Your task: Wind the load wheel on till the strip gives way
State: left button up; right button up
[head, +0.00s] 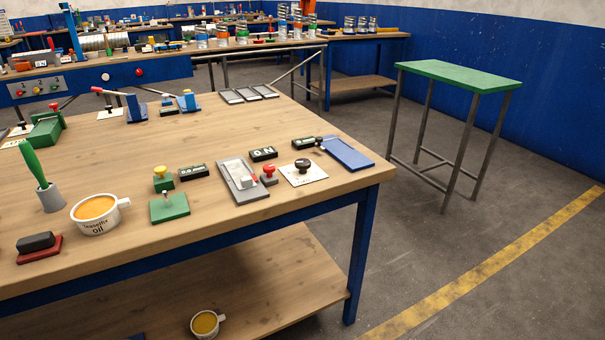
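I cannot make out a load wheel or a test strip for certain in the head view. Neither of my grippers is in view. A blue panel with push buttons (40,88) runs along the back left.
A green-topped table (458,74) stands right. Floor between is clear.

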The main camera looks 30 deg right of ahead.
aim_at(302, 164)
jog(key=u, duration=0.7)
jog(key=i, duration=0.95)
jog(key=z, duration=2.85)
